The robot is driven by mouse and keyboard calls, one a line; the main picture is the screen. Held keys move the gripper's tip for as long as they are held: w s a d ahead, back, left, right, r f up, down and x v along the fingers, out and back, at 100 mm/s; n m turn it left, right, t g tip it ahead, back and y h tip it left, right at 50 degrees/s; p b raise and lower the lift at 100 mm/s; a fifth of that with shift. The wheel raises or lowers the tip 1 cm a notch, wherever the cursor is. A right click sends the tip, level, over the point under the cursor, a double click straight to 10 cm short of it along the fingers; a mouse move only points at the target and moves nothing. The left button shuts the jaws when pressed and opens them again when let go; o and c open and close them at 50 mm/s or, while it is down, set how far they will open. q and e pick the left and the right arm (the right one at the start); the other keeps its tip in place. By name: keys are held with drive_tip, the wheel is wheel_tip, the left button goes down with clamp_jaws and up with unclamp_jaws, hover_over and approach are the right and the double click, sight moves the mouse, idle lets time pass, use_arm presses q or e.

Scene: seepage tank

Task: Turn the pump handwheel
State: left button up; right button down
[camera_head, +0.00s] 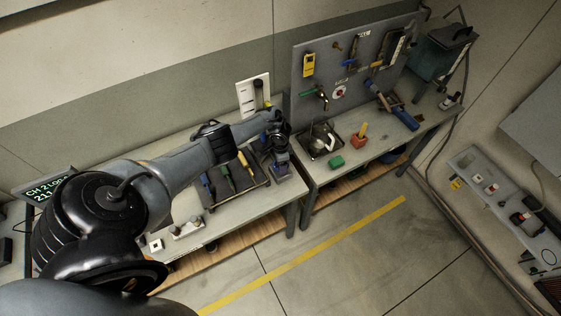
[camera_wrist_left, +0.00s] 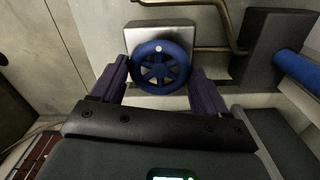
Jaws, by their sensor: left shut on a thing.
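In the head view my left arm reaches from the left to the wall side of the bench, with the left gripper (camera_head: 281,170) near the bench's right end. I cannot make out the handwheel there. My right gripper is in neither view.
Tools lie on a dark mat (camera_head: 236,181) left of the gripper. A second bench holds a green block (camera_head: 337,162) and a red block (camera_head: 358,141) below a grey tool board (camera_head: 333,62). In the wrist view a brass pipe (camera_wrist_left: 232,28) runs beside the wheel. Floor is clear.

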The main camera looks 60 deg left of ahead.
use_arm(q)
drive_tip(key=o, duration=1.1)
drive_tip(key=shift+c, duration=0.2)
wheel_tip(320, 180, up, 11)
drive_tip(key=p, duration=0.3)
drive_tip(key=shift+f, duration=0.1)
